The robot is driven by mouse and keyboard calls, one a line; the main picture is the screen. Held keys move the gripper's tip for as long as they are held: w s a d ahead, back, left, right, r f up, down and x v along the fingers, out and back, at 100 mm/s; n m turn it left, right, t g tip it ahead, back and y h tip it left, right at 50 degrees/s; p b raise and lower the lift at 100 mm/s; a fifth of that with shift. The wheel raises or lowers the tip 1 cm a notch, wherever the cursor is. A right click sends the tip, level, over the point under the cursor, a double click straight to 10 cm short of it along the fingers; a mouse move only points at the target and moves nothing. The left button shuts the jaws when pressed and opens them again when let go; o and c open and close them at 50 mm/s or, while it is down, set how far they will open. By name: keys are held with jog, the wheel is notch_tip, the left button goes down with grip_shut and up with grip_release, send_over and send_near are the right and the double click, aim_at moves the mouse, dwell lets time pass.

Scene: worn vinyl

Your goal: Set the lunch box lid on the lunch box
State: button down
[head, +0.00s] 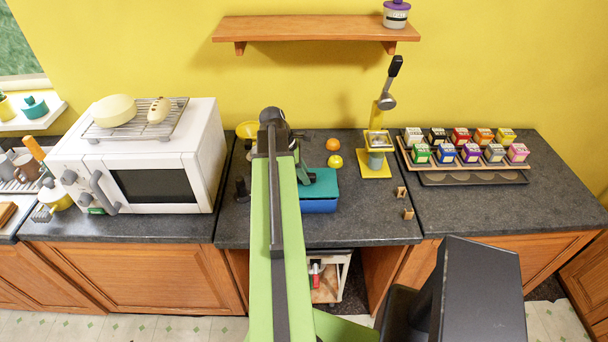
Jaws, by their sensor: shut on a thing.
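The teal lunch box lid (322,184) is level over the blue lunch box (319,206) on the dark counter, right of my arm. The lid covers the box's top; I cannot tell whether it rests fully on the rim or is slightly above it. My gripper (303,176) is at the lid's back left part and is shut on the lid. My green arm hides the left side of the gripper, and the fingertips are hard to make out.
A white microwave (150,160) stands left. A yellow juicer-like press (376,155), an orange (333,144) and a lemon (335,161) are behind and right. Small wooden pieces (408,213) lie near the front edge. A rack of colourful boxes (465,165) stands at right.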

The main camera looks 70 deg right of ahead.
jog(key=shift+f+b, duration=0.7)
dwell(0.5)
jog(key=c, duration=1.1)
grip_release()
jog(key=o, duration=1.1)
jog(key=shift+r, duration=0.1)
jog(key=shift+p+v, duration=3.3)
jog(key=shift+v, duration=0.2)
